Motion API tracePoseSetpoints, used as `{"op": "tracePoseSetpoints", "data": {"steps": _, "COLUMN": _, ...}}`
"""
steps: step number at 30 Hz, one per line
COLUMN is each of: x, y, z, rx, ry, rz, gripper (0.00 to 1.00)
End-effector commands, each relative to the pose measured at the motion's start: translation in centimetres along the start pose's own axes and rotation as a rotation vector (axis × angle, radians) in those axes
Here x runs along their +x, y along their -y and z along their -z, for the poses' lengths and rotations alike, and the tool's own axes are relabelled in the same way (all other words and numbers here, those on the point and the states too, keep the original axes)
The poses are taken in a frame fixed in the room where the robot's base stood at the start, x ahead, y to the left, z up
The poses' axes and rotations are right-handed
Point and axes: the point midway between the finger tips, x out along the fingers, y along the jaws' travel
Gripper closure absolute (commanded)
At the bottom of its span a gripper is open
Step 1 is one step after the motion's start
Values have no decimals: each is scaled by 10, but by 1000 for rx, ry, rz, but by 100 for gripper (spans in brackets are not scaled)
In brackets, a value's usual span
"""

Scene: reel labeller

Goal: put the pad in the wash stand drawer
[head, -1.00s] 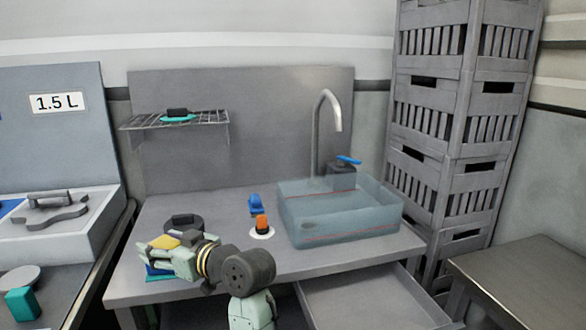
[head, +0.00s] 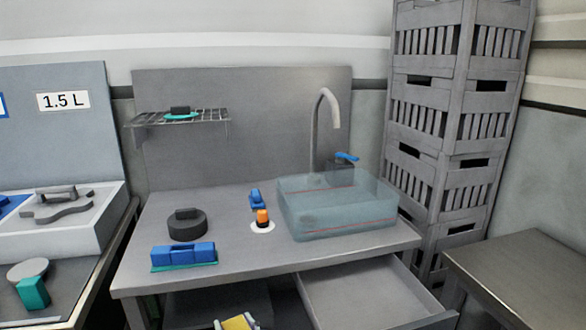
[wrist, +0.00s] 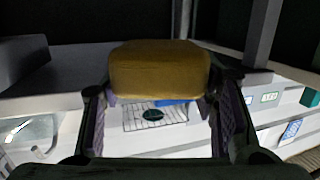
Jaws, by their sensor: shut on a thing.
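The pad (head: 237,322) is a yellow block at the bottom edge of the head view, cut off by the frame. In the wrist view the pad (wrist: 158,70) fills the gap between the fingers. My gripper (head: 236,324) is shut on it, low in front of the wash stand and left of the drawer; it also shows in the wrist view (wrist: 158,88). The wash stand (head: 225,262) has a grey top. Its drawer (head: 365,295) is pulled open under the right side, and the visible part of its inside looks empty.
On the top stand a blue block on a teal base (head: 184,255), a dark round weight (head: 187,227), a small blue item (head: 257,200), an orange-topped item (head: 263,216) and a clear basin (head: 335,212). Crates (head: 450,130) and a side table (head: 530,265) stand to the right.

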Motion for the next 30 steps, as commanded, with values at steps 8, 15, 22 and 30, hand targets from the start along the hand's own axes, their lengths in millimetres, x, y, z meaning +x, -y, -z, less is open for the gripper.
{"op": "tracePoseSetpoints", "data": {"steps": 8, "x": -18, "y": -66, "z": -150, "rx": 48, "ry": 12, "rz": -290, "gripper": 74}}
{"op": "tracePoseSetpoints", "data": {"steps": 15, "x": -27, "y": -106, "z": -231, "rx": 72, "ry": 6, "rz": -466, "gripper": 74}}
{"op": "tracePoseSetpoints", "data": {"steps": 22, "x": -31, "y": -120, "z": -256, "rx": 82, "ry": -2, "rz": -524, "gripper": 74}}
{"op": "tracePoseSetpoints", "data": {"steps": 30, "x": -24, "y": -120, "z": -306, "rx": 81, "ry": -1, "rz": -525, "gripper": 74}}
